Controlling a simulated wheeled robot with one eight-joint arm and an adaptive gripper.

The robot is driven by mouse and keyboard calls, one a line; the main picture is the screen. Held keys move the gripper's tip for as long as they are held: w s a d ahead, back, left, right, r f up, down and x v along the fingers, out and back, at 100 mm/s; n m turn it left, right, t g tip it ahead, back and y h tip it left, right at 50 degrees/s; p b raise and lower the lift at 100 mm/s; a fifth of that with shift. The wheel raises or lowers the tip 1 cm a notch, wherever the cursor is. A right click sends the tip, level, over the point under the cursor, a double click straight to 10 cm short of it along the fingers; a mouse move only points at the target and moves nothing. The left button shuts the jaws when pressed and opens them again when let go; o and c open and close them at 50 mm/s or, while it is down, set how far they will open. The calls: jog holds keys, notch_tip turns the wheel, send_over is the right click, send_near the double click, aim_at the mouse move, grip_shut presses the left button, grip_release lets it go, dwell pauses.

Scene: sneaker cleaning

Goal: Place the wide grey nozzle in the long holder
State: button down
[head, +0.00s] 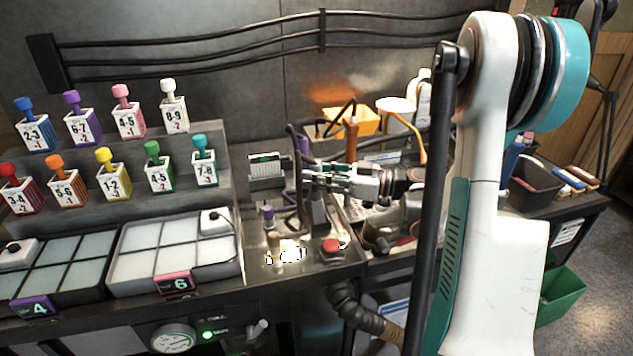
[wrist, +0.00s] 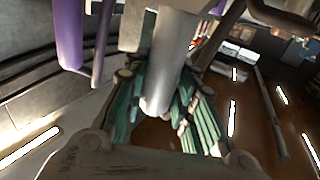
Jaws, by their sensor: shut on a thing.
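My gripper (head: 318,178) is in the middle of the head view, beside a dark upright stand (head: 296,160) on the bench. Its teal-padded fingers (wrist: 165,108) are shut on the wide grey nozzle (wrist: 170,60), a smooth pale grey cylinder, in the wrist view. The nozzle's upper end runs out of the top of that view. A purple nozzle (wrist: 70,35) hangs to the left of the grey one. I cannot tell for sure which part is the long holder.
A red button (head: 331,247) and a small purple-topped bottle (head: 268,218) are on the bench below my gripper. Numbered bottles (head: 110,180) stand on the stepped rack at left. A white sectioned tray (head: 125,268) lies in front of them. Pipes and tools crowd the right.

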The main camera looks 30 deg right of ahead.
jog(key=shift+f, duration=0.25)
jog(key=c, duration=1.8)
grip_release()
jog(key=shift+f, duration=0.1)
jog(key=o, duration=0.5)
jog(key=shift+r, duration=0.25)
jog(key=p+v, duration=0.3)
jog(key=v, duration=0.9)
jog(key=shift+s, duration=0.1)
